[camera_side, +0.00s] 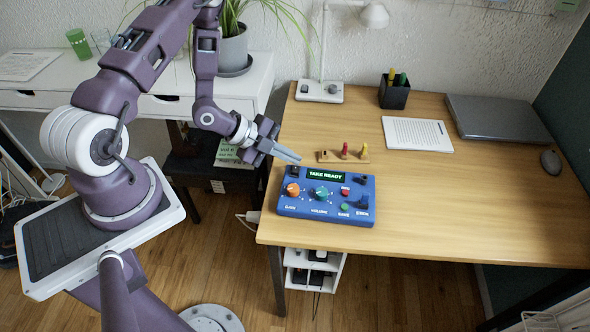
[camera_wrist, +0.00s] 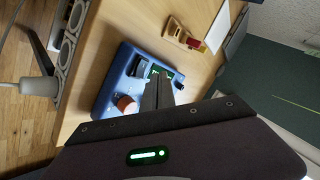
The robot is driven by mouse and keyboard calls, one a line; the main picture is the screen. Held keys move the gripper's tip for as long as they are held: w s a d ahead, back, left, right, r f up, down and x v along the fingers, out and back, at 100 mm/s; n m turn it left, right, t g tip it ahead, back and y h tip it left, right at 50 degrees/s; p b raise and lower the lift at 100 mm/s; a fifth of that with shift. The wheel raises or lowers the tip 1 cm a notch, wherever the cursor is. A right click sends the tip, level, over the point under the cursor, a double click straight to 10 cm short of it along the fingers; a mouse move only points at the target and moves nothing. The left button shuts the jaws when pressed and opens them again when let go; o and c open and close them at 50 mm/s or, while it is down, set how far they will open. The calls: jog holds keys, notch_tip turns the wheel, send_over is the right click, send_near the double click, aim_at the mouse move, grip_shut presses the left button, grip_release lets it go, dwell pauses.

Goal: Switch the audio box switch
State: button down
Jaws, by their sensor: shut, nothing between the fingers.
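The blue audio box (camera_side: 300,209) sits near the left front edge of the wooden desk, its display (camera_side: 326,175) reading "TAKE READY". It has an orange gain knob (camera_side: 293,190), a teal volume knob (camera_side: 321,193), a red button (camera_side: 345,191), a green button (camera_side: 345,207) and small black parts at its upper left, upper right (camera_side: 359,181) and lower right (camera_side: 362,202). I cannot tell the switch's position. My gripper (camera_side: 299,158) is shut and empty, above the box's back left side. In the wrist view its fingers (camera_wrist: 158,92) cover part of the box (camera_wrist: 104,92).
A small wooden holder (camera_side: 327,157) with red and yellow pieces stands just behind the box. The desk's front right (camera_side: 470,220) is clear.

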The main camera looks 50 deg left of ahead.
jog(key=shift+s+d+r, duration=0.1)
jog(key=shift+r, duration=0.7)
jog(key=shift+s+d+r, duration=0.15)
jog(key=shift+r, duration=0.7)
jog(key=shift+s+d+r, duration=0.1)
jog(key=shift+r, duration=0.7)
notch_tip(320, 180, up, 6)
jog(key=n+y, duration=0.2)
jog(key=y, duration=0.1)
send_over(291, 174)
jog(key=w+a, duration=0.2)
jog(key=a, duration=0.2)
notch_tip(291, 174, up, 10)
jog(key=s+n+g+y, duration=0.1)
jog(key=s+n+y, duration=0.2)
jog(key=n, duration=0.2)
jog(key=s+d+r+n, duration=0.3)
jog(key=s, duration=0.3)
jog(key=s+d+r+n+g+h, duration=0.1)
jog(key=s+d+r+n, duration=0.2)
jog(key=s, duration=0.4)
jog(key=s+d+r+n, duration=0.3)
jog(key=s+r+n, duration=0.1)
jog(key=s, duration=0.3)
jog(key=shift+d+r+n+g, duration=0.2)
jog(key=shift+r+n+g, duration=0.2)
jog(key=shift+r, duration=0.35)
